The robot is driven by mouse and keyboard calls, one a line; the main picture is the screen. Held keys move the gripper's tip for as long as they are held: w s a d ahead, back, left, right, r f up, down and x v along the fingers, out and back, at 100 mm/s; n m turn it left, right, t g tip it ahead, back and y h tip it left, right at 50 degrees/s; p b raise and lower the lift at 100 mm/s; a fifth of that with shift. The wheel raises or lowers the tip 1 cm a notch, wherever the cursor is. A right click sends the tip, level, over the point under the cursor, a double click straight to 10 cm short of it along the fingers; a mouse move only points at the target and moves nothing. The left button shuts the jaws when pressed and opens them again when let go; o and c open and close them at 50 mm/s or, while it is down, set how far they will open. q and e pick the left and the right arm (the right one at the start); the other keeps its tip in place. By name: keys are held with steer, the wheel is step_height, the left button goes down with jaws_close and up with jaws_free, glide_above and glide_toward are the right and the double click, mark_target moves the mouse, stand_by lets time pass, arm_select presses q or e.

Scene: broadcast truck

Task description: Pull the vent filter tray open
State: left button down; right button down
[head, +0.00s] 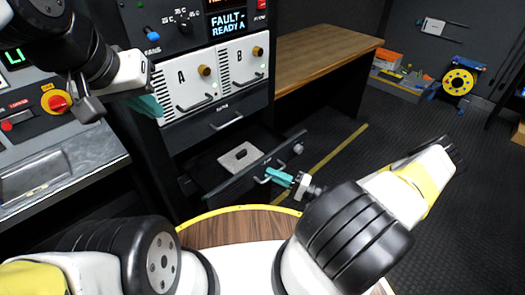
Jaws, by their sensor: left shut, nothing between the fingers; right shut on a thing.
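A dark tray (200,171) is pulled out from the lower part of the equipment rack, with a pale rectangular piece (240,157) lying inside. Its dark front panel (240,181) stands out from the rack and has a metal bar handle. My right gripper (279,177), with teal fingers, is shut on this handle at the front panel. The fingers hide part of the handle. My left gripper (152,106) is shut and empty at the upper left, in front of the rack's left edge and apart from the tray.
Above the tray are a closed dark drawer (205,131) and modules marked A (187,83) and B (243,62). A wooden desk (320,52) stands to the right. A round wooden top (225,229) with a yellow rim lies below. The floor at right is mostly clear.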

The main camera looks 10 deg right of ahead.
steer(key=shift+s+d, duration=0.1)
steer(key=shift+s, duration=0.05)
steer(key=c, duration=1.5)
jaws_free()
steer(key=v, duration=0.7)
steer(key=shift+s+d, duration=0.15)
steer(key=shift+d, duration=0.2)
